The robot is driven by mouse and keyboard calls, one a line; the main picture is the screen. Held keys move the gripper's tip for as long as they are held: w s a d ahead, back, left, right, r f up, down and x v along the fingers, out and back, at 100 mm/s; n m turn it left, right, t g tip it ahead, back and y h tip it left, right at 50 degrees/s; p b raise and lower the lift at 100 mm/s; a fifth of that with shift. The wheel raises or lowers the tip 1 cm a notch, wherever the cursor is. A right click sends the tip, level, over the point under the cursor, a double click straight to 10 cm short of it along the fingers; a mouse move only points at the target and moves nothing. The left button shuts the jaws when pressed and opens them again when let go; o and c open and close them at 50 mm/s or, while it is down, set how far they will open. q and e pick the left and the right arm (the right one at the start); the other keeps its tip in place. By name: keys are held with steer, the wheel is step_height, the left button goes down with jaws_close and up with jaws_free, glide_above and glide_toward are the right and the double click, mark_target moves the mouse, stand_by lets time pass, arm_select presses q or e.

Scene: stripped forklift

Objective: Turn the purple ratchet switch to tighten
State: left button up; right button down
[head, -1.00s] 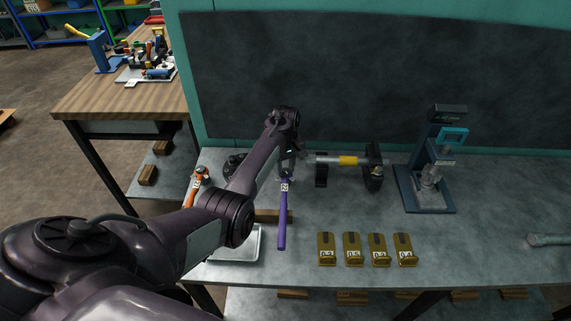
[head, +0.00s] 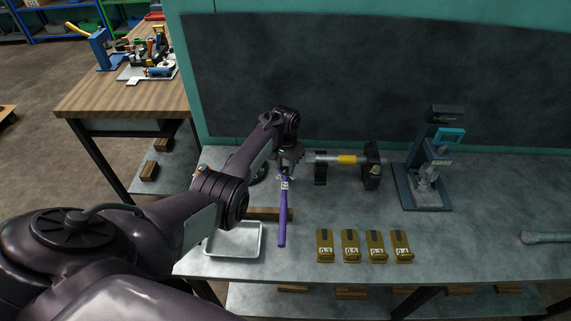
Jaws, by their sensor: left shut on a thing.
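The purple ratchet (head: 283,222) lies on the grey workbench with its handle pointing toward the front edge and a small white label near its head. My left gripper (head: 287,172) is at the head end of the purple ratchet, shut on it; the fingertips and the switch are small and partly hidden, so I cannot tell the switch's position. My right gripper is not in view.
A shaft with a yellow band (head: 347,159) sits on dark supports right of my gripper. Several brass blocks (head: 351,246) line the front. A metal tray (head: 236,241) is under my left arm, and a blue-grey press (head: 428,170) stands right. The bench's right middle is clear.

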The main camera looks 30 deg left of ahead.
mark_target(285, 170)
arm_select(q)
steer(key=shift+m, duration=1.7)
steer(key=o, duration=1)
step_height(285, 170, up, 8)
steer(key=shift+f+p, duration=0.1)
steer(key=shift+p, duration=0.2)
